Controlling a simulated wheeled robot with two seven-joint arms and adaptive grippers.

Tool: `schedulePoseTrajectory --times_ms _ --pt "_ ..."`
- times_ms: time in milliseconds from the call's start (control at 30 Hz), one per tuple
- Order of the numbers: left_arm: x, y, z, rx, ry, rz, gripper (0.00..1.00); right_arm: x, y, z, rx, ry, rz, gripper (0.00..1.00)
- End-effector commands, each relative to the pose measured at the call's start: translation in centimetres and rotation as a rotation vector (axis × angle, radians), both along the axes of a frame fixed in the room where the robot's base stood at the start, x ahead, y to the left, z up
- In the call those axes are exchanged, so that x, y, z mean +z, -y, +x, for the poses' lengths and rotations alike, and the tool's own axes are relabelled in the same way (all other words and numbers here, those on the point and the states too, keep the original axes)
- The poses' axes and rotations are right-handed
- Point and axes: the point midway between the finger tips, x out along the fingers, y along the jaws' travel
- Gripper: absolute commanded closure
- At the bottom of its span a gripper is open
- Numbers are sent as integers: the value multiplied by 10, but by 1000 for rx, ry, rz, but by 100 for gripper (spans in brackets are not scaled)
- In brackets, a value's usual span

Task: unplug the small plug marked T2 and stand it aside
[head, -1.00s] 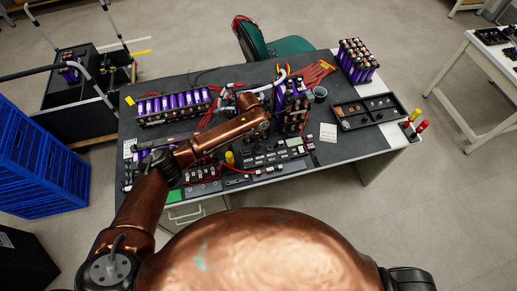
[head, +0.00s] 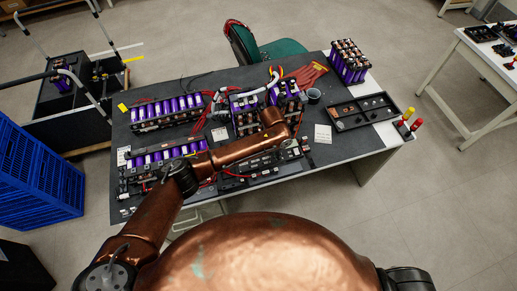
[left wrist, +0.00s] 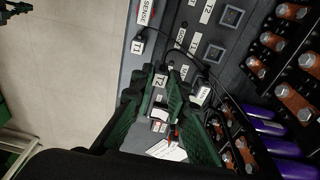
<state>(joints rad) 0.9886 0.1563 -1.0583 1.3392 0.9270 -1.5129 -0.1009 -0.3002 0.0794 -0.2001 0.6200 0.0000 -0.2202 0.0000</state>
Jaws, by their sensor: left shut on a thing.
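In the left wrist view the small plug marked T2 (left wrist: 158,81) shows its white tag between the fingertips of my left gripper (left wrist: 163,85). The gripper's green and black fingers are shut on it. My right gripper is not in view.
A white-tagged connector (left wrist: 201,93) and dark cables are close to the right finger. Copper busbars (left wrist: 296,103) and purple cells lie to the right. In the head view a black tray (head: 362,111) is on the table's right, with bare table (head: 345,143) in front of it.

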Motion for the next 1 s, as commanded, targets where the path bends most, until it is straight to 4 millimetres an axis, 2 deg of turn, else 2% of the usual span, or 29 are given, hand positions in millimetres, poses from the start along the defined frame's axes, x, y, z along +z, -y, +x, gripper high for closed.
schedulePoseTrajectory --times_ms 33,100,233,567,1000 --pt "-3 16 -9 -4 1 -2 100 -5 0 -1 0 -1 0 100" --pt "-4 31 -17 -2 2 -2 100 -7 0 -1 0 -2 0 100" --pt "-5 45 -26 1 4 -1 100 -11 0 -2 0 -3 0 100" --pt "-31 46 -27 2 4 0 100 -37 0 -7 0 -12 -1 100" --pt "-37 46 -27 3 5 0 100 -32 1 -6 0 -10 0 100"
